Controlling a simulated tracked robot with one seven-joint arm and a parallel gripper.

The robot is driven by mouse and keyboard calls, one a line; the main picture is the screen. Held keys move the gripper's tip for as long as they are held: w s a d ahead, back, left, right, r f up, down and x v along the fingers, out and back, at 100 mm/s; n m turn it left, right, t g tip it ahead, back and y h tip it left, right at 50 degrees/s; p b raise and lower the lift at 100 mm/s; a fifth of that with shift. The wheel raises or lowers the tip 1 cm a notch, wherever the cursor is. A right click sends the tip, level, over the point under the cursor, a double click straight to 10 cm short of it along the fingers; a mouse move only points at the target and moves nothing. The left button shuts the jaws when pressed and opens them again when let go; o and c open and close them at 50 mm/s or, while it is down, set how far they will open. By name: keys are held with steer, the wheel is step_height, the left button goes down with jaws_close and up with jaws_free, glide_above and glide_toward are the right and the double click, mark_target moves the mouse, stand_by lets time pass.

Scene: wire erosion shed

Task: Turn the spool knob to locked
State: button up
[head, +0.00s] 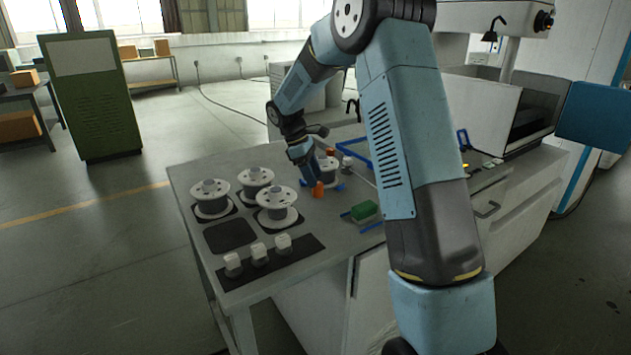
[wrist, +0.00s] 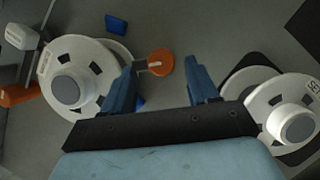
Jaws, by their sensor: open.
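The orange knob (head: 318,189) stands on the bench top beside a white spool (head: 328,168) set among blue pieces. In the wrist view the knob (wrist: 161,64) is a round orange cap with a short white mark on its left side. My gripper (head: 311,181) is over the knob, pointing down. In the wrist view its blue fingers (wrist: 163,66) are apart, one on each side of the knob, with a gap at the right finger. Whether the left finger touches the knob cannot be told. The spool (wrist: 68,90) is left of the fingers. No lock label is readable.
Several white spools (head: 277,209) stand on dark pads at left; one (wrist: 293,120) is close to my right finger. White-capped parts (head: 259,254) line the front strip. A green block (head: 364,211) lies right of the knob. A second orange piece (head: 330,152) is behind the spool.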

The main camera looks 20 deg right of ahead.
steer(key=v, duration=1.1)
steer(key=shift+s+a+r, duration=0.1)
steer(key=shift+r, duration=0.05)
